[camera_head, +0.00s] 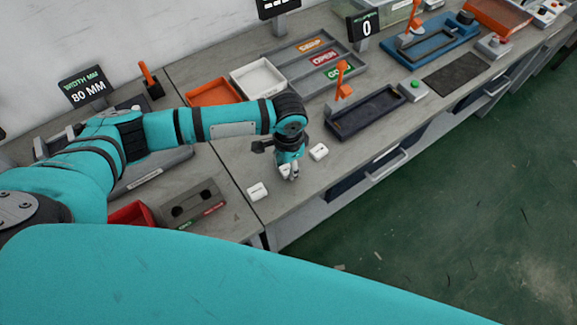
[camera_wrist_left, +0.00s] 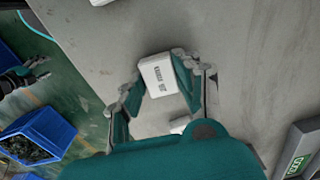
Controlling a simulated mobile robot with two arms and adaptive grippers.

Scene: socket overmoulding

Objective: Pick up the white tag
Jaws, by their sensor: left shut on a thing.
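My left gripper (camera_head: 290,173) points down over the bench top. In the left wrist view, a white tag (camera_wrist_left: 157,75) with small dark lettering sits between the two fingertips of my left gripper (camera_wrist_left: 160,80), which is shut on it. In the head view, part of the held white tag (camera_head: 284,171) shows at the fingertips. One white piece (camera_head: 257,191) lies to the left of the gripper, and another (camera_head: 319,151) lies to its right. My right gripper is not in view.
A dark tray (camera_head: 365,111) with an orange lever lies right of the gripper. White (camera_head: 258,77) and orange (camera_head: 212,92) trays stand behind the arm. Grey bins (camera_head: 316,62) with coloured labels are farther back. The bench's front edge is close to the gripper, with green floor beyond.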

